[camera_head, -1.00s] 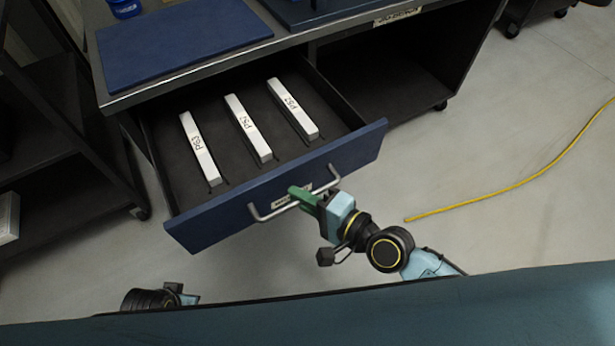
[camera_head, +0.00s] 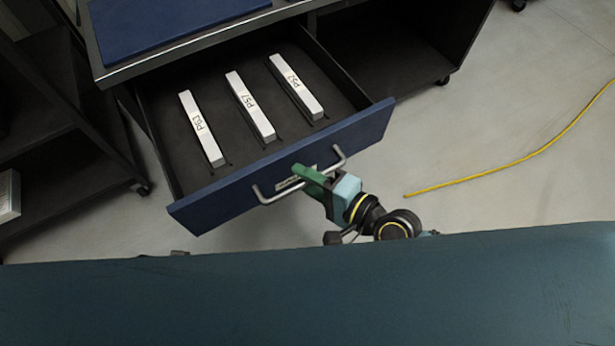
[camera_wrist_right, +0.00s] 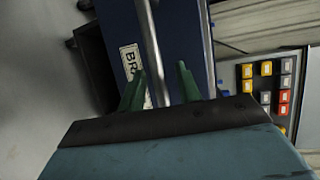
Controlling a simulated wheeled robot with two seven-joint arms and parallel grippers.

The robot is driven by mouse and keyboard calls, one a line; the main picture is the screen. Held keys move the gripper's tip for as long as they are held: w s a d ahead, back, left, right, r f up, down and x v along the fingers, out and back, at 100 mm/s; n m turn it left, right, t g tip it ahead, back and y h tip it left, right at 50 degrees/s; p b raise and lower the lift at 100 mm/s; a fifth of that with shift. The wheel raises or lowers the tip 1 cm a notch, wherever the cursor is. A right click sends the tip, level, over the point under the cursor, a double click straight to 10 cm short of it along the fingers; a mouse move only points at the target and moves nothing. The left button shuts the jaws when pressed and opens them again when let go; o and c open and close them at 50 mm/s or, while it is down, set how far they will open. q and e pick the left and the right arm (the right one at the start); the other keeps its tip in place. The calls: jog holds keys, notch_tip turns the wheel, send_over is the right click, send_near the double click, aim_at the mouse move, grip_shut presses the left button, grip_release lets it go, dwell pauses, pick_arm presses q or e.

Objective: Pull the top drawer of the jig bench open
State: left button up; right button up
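The jig bench (camera_head: 200,45) stands at the top with its top drawer pulled well out. The blue drawer front (camera_head: 235,200) faces me and carries a grey bar handle (camera_head: 275,197). The handle also shows in the right wrist view (camera_wrist_right: 150,40). My right gripper (camera_head: 300,172) is at the middle of this handle. In the right wrist view its green fingers (camera_wrist_right: 160,75) stand apart, one on each side of the bar, with visible gaps. The label behind the bar is partly hidden. My left gripper is not in view.
Several slots and three white labelled bars (camera_head: 250,105) lie in the drawer. A dark shelf rack (camera_head: 60,150) stands at the left. A yellow cable (camera_head: 520,160) lies on the floor at the right. The floor right of the drawer is otherwise clear.

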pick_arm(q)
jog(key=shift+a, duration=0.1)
